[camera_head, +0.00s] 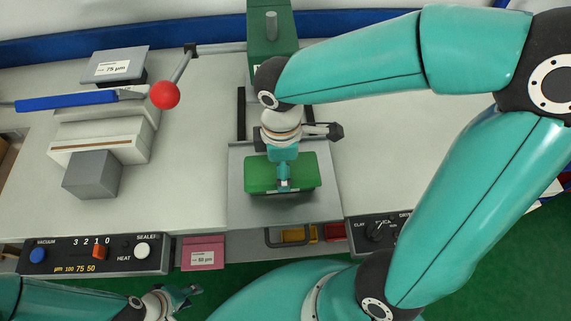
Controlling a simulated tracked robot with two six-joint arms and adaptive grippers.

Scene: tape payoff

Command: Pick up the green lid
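The green lid (256,175) is a rounded rectangular block on a grey metal tray (244,208) at the middle of the bench. My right gripper (284,186) points down at the lid's middle and covers part of it. Its fingertips are at the lid, but whether they are closed on it is hidden. My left gripper (188,296) is low at the bottom left, in front of the bench, with its fingertips apart and nothing between them.
A green machine (271,45) stands behind the lid. At the left are a red ball knob (165,95), a blue-handled tool (66,101) and a grey block (92,175). A control panel (95,255) and a pink labelled pad (203,253) line the front edge.

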